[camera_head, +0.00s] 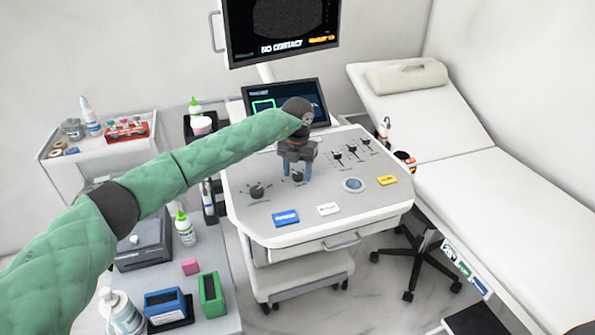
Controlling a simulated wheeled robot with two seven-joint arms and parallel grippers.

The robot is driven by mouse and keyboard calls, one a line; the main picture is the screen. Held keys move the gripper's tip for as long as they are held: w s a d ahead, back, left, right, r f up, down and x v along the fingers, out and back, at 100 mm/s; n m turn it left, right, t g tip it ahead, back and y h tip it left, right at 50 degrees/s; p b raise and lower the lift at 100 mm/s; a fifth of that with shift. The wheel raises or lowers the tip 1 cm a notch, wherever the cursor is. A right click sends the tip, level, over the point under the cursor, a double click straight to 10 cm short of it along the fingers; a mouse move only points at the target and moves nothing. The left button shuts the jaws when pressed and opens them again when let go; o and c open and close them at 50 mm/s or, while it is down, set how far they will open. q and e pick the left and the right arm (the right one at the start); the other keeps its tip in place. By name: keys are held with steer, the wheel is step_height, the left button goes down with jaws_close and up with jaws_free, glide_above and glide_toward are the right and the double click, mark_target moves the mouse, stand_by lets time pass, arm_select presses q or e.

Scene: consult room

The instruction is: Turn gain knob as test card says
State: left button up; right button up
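The ultrasound console (350,205) stands in the middle of the head view. Its sloped panel has a dark knob (257,191) at the left and a second dark knob (298,178) to the right of it, partly hidden by my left gripper. My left gripper (297,172) points down over this second knob, its blue fingers apart on either side of it. I cannot tell whether they touch it. The knob labels are too small to read, so I cannot tell which is the gain knob. I cannot make out a test card. My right gripper is not in view.
Several sliders (351,149), a round pad (353,185) and blue, white and yellow labelled keys share the panel. A tilted screen (308,92) and an upper monitor (282,28) stand behind. A white couch (480,180) is at right, a supply trolley (92,160) at left.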

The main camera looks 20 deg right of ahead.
mark_target(298, 174)
arm_select(q)
steer(key=shift+r, duration=0.3)
step_height(298, 174, up, 7)
steer(key=shift+r+b, duration=0.1)
steer(key=shift+b, duration=0.9)
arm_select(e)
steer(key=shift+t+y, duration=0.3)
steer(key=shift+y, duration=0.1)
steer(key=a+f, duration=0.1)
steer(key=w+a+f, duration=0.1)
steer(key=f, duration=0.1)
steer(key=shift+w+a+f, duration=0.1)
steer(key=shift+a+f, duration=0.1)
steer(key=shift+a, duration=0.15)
